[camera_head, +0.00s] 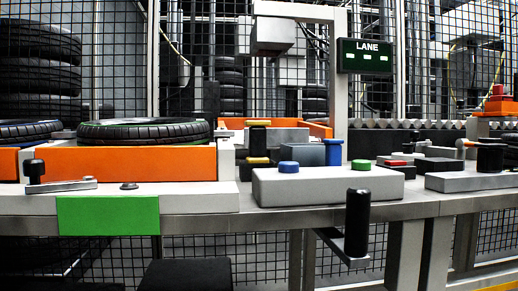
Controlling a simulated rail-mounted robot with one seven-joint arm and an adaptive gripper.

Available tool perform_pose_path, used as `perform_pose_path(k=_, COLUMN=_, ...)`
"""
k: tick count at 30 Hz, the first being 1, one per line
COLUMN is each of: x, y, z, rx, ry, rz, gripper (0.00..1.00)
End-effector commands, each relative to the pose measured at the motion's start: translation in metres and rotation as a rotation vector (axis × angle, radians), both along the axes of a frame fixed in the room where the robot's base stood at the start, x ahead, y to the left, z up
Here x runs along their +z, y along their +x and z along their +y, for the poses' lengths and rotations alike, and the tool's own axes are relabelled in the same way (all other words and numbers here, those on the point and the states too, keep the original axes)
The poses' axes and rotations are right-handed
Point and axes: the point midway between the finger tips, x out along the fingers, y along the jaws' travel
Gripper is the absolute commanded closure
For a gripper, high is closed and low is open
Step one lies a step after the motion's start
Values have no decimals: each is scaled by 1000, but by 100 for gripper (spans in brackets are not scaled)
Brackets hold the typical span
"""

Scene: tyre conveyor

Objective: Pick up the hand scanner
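I cannot tell for sure which object is the hand scanner. A black upright piece with a yellow band (258,137) stands behind the bench front, left of centre. A similar dark piece with a yellow top (257,168) stands just in front of it. A blue upright piece (333,152) stands to their right beside a grey box (308,154). Low red and grey items (397,163) lie further right. Many of these are partly hidden behind the button box. My gripper is not in view.
A grey box with blue and green buttons (330,186) sits at the bench front. A black-handled lever (357,220) juts out below it. A tyre (145,132) lies on the orange-sided conveyor (130,164) at left. A lane sign (364,56) hangs above; mesh fencing stands behind.

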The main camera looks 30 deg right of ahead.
Motion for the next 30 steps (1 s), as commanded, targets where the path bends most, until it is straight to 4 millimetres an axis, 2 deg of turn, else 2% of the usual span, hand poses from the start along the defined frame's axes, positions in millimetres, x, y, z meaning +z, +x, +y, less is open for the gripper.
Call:
perform_pose_path(k=3, x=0, y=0, z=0, rx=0, ry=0, rz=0, gripper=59)
perform_pose_path(k=17, x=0, y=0, z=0, rx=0, ry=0, rz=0, gripper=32)
perform_pose_path(k=30, x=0, y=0, z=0, rx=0, ry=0, rz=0, gripper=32)
